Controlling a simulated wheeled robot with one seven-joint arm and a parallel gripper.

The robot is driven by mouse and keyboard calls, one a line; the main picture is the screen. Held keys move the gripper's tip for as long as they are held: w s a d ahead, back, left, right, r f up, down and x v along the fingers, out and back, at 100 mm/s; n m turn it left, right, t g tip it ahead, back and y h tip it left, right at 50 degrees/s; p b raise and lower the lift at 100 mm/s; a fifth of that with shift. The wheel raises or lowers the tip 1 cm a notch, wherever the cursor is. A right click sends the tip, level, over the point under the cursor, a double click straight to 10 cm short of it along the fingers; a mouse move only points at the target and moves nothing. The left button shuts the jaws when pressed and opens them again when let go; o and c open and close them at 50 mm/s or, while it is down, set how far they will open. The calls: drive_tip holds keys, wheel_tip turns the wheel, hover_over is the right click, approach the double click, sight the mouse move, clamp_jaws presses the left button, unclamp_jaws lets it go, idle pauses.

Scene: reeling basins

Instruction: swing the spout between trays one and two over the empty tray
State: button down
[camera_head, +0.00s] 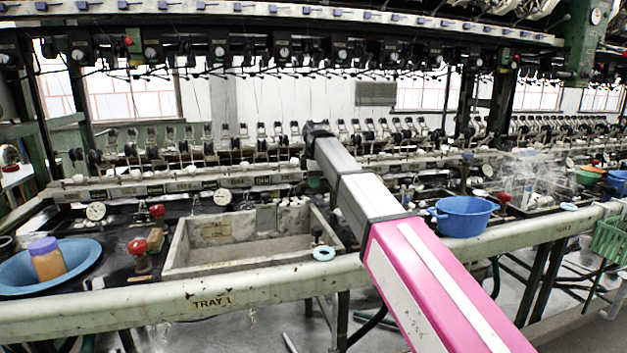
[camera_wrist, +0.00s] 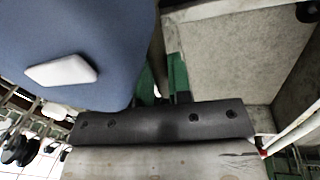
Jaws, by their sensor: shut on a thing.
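The grey stone tray one (camera_head: 185,262) is at centre-left in the head view, behind the rail label "TRAY 1", with a bare floor and no water that I can see. A bare grey tray floor and wall also show at upper right in the wrist view (camera_wrist: 225,50). A second tray (camera_head: 535,200) steams at the right. Most of the spout is hidden. In the head view my arm covers most of the gripper.
A blue basin (camera_head: 463,218) sits on the rail right of my arm. A wide blue bowl (camera_head: 75,270) with an orange jar (camera_head: 47,262) stands at the left. Red-knobbed valves (camera_head: 138,247) stand left of tray one. A large blue surface (camera_wrist: 60,30) fills the wrist view's left.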

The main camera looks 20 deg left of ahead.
drive_tip(key=shift+s+d+n, duration=0.3)
drive_tip(key=shift+s+n, duration=0.15)
drive_tip(key=shift+n, duration=0.45)
drive_tip(key=c, duration=1.1)
unclamp_jaws()
drive_tip(key=shift+o, duration=0.2)
wheel_tip(320, 180, up, 11)
drive_tip(key=s+d, duration=0.1)
drive_tip(key=s, duration=0.1)
drive_tip(key=shift+f, duration=0.15)
drive_tip(key=shift+d, duration=0.1)
